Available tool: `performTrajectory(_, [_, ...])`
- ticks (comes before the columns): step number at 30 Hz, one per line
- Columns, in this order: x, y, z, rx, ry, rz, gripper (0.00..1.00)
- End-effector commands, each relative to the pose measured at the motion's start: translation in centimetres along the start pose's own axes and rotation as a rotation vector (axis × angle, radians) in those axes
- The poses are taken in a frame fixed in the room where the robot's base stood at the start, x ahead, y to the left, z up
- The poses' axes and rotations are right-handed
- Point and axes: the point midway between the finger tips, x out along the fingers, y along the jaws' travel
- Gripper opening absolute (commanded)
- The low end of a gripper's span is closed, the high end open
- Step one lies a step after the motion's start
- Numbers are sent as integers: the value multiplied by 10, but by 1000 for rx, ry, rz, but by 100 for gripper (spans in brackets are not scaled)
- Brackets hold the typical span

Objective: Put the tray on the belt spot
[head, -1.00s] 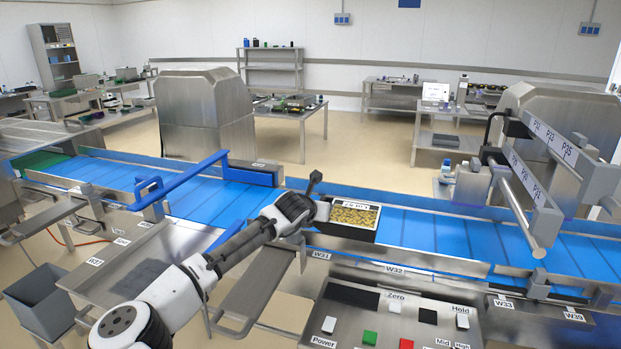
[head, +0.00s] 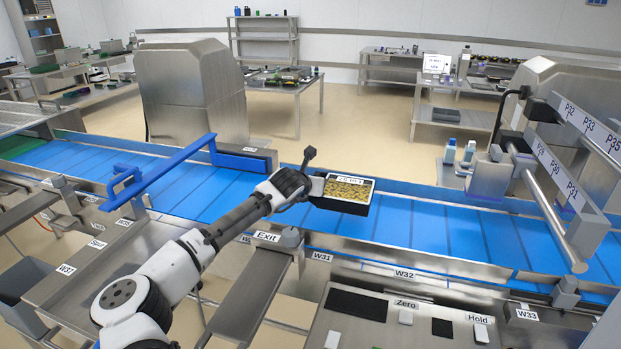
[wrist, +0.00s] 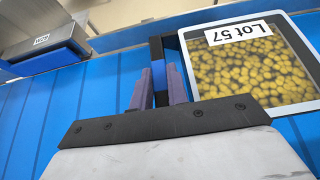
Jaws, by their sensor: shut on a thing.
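The tray (head: 347,190) is a black tray with a clear top over yellow-brown pieces and a white label. In the wrist view the tray (wrist: 250,75) shows a "Lot 57" label. My gripper (head: 314,186) is shut on the tray's left edge in the head view. In the wrist view the gripper's fingers (wrist: 158,85) are at the tray's left side. The tray is held over the blue belt (head: 420,228); its exact height above the belt is hard to tell. No separate mark for the belt spot shows.
A blue guide bar (head: 165,170) crosses the belt at the left. A grey roller frame (head: 560,190) spans it at the right. A control panel (head: 385,325) stands in front. The belt between the tray and the roller frame is clear.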

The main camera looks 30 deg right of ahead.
Motion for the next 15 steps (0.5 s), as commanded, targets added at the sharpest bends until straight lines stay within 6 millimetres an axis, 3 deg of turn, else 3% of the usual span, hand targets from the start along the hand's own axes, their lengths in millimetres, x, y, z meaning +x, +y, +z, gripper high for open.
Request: performTrajectory(15, [23, 0, -43, -3, -1, -2, 0])
